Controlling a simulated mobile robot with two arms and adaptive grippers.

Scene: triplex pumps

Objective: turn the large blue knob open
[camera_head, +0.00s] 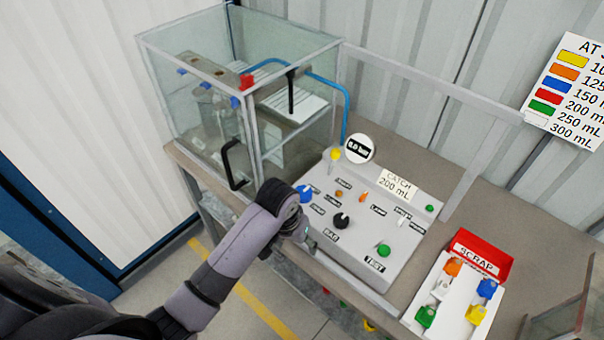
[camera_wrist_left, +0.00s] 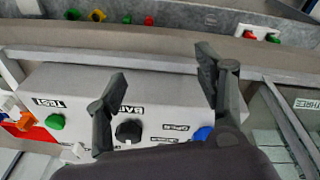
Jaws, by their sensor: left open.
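The large blue knob (camera_head: 305,193) is on the left side of the sloped grey control panel (camera_head: 375,262). In the left wrist view the blue knob (camera_wrist_left: 202,133) shows beside the base of the right finger, partly hidden by my gripper's body. My left gripper (camera_wrist_left: 162,72) is open and empty, its fingers spread over the panel's front. In the head view its arm ends just below the blue knob, and the fingers are mostly hidden. A black knob (camera_head: 341,221) sits right of the blue one, and also shows between the fingers in the wrist view (camera_wrist_left: 129,131).
A glass enclosure (camera_head: 190,115) with a black handle (camera_head: 233,165) stands behind left. A green knob (camera_head: 383,250) is at the panel's right. A red scrap tray (camera_head: 483,254) with coloured parts lies at the right. A white gauge (camera_head: 359,149) stands behind the panel.

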